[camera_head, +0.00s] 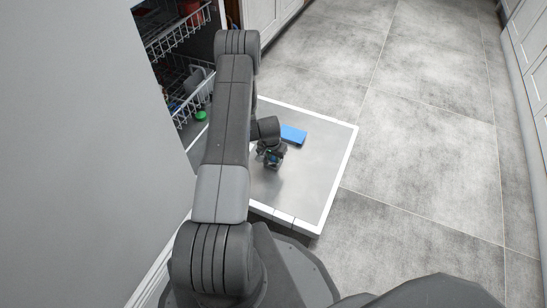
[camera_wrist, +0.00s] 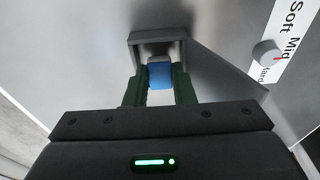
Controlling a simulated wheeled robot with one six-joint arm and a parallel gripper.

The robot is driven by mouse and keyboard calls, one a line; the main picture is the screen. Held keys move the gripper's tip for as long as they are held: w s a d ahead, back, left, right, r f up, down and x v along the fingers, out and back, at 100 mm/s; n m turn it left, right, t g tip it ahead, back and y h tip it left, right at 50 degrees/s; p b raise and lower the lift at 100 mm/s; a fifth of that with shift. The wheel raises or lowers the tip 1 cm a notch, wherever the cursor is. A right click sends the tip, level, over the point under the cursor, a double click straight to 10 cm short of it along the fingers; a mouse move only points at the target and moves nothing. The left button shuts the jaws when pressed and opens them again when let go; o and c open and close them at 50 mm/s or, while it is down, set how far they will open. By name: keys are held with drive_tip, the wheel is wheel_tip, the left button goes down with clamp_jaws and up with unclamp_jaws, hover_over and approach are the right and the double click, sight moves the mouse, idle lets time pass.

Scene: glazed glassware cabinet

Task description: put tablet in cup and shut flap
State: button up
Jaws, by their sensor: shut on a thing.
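My gripper (camera_wrist: 160,88) is shut on a small tablet (camera_wrist: 160,76), blue with a paler top, held between the two dark green fingers. A grey raised-walled cup (camera_wrist: 158,37) on the open door lies right at the tablet's far end. I cannot tell whether the tablet is inside it or just above it. A darker slanted grey shape (camera_wrist: 225,70) runs to the right of the cup; I cannot tell whether it is the flap or a shadow. In the head view my gripper (camera_head: 271,160) is low over the door, and the cup and tablet cannot be made out clearly.
The dishwasher door (camera_head: 300,190) lies open and flat. A blue box (camera_head: 293,135) lies on it beyond my gripper. A round dial (camera_wrist: 266,53) on a lettered white strip is right of the cup. Wire racks (camera_head: 185,105) stand at the left. The tiled floor is clear at right.

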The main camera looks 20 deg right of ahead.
drive_tip(key=shift+f, duration=0.25)
drive_tip(key=o, duration=0.7)
drive_tip(key=shift+c, duration=0.2)
drive_tip(key=shift+r, duration=0.1)
drive_tip(key=shift+r+p, duration=0.45)
drive_tip(key=shift+r, duration=0.05)
wheel_tip(320, 180, up, 12)
drive_tip(key=s+a+p, duration=0.1)
drive_tip(key=p, duration=0.2)
drive_tip(key=shift+a, duration=0.15)
drive_tip(key=shift+s+f, duration=0.1)
